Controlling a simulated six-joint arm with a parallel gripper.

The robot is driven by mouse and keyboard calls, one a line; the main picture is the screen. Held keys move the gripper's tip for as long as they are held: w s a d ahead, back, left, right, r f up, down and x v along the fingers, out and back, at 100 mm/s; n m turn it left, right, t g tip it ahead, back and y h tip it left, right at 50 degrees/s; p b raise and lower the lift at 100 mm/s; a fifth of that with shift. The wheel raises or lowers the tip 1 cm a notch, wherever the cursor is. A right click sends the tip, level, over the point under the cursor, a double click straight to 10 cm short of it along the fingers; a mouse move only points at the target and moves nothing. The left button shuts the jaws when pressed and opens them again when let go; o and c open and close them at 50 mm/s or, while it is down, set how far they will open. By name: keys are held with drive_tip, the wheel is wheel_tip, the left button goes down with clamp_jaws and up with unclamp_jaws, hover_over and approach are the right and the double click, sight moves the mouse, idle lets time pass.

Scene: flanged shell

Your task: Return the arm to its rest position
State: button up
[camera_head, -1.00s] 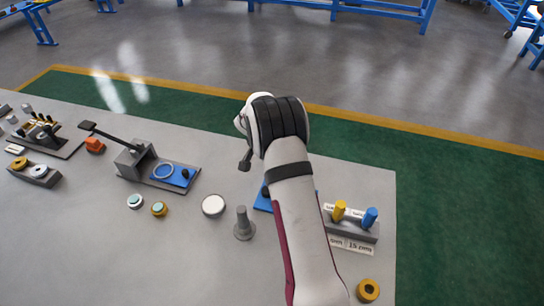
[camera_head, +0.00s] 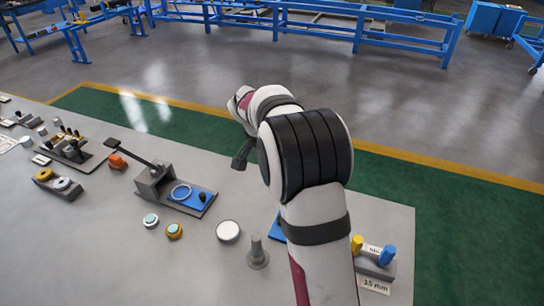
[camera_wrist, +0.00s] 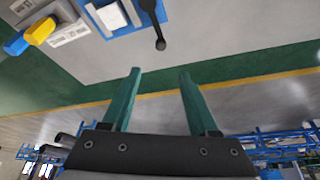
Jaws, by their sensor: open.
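My gripper (camera_wrist: 160,82) shows in the wrist view with two green fingers spread apart and nothing between them. It is raised over the far edge of the grey table (camera_head: 100,260). In the head view my arm rises from the bottom right and bends up at a black-banded joint; a dark part of the gripper (camera_head: 241,155) shows left of that joint. A blue fixture with a black knob (camera_wrist: 160,44) lies beyond the fingers in the wrist view, apart from them. In the head view my arm hides most of that blue fixture (camera_head: 276,228).
A lever press with a blue plate (camera_head: 189,197) stands left of my arm. A grey post (camera_head: 257,253) and a white disc (camera_head: 228,231) stand nearer. Yellow and blue pegs (camera_head: 386,255) sit right of the arm. Open floor lies beyond the table.

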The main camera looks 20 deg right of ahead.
drive_tip(key=s+a+r+n+y, duration=0.25)
drive_tip(key=s+a, duration=0.25)
drive_tip(key=s, duration=0.4)
drive_tip(key=s+a+r+n+y, duration=0.1)
drive_tip(key=s+a+r+n, duration=0.15)
drive_tip(key=s+a, duration=0.45)
drive_tip(key=s+a+f+n+g+y, duration=0.1)
drive_tip(key=s+a, duration=0.1)
drive_tip(key=s, duration=0.7)
drive_tip(key=s+a+n+y, duration=0.1)
drive_tip(key=s+a+n, duration=0.1)
drive_tip(key=s, duration=0.7)
drive_tip(key=shift+s+a+f+g, duration=0.25)
drive_tip(key=shift+a+f+g, duration=0.15)
drive_tip(key=shift+a, duration=0.4)
drive_tip(key=shift+y, duration=0.25)
